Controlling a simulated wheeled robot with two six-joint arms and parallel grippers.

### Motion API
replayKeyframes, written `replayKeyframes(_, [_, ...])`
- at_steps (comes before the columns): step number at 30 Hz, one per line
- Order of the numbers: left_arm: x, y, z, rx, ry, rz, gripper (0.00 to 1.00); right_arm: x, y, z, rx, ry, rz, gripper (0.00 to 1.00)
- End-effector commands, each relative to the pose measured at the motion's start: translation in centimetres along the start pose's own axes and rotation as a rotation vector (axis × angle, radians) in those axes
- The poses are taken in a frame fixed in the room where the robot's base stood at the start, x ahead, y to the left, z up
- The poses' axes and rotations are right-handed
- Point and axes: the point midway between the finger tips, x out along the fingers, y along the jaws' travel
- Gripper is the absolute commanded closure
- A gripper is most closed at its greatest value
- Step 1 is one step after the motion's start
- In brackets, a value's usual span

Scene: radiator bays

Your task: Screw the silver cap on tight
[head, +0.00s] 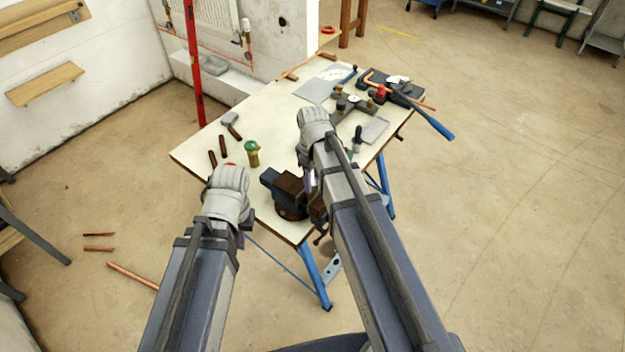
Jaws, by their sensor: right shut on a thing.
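My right gripper (310,182) points down at the vise (288,192) on the near edge of the workbench. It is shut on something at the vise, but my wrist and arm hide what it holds. I cannot make out the silver cap; it may be behind my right gripper. My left gripper (241,236) hangs low at the bench's near left edge, left of the vise and apart from it. Its fingers are mostly hidden by my own wrist, so I cannot see whether they are open.
The workbench (270,110) carries a green-and-brass valve (252,153), a grey-headed mallet (231,124), short brown pieces (222,146) and several tools at the far right. A blue-handled tool (435,127) overhangs the right edge. Copper pipes (132,276) lie on the floor at left.

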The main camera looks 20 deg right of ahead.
Motion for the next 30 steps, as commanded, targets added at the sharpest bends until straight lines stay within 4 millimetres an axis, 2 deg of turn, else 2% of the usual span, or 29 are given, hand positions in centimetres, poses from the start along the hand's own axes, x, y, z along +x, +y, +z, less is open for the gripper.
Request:
replayKeyframes(18, [0.06,0.01,0.0,0.0,0.0,0.0,1.0,0.06,-0.01,0.01,0.865,0.0,-0.001,1.0])
replayKeyframes(23, [0.07,0.01,0.0,0.0,0.0,0.0,1.0,0.07,-0.01,0.01,0.973,0.0,-0.001,1.0])
replayKeyframes(30, [0.07,0.01,0.0,0.0,0.0,0.0,1.0,0.07,-0.01,0.01,0.986,0.0,-0.001,1.0])
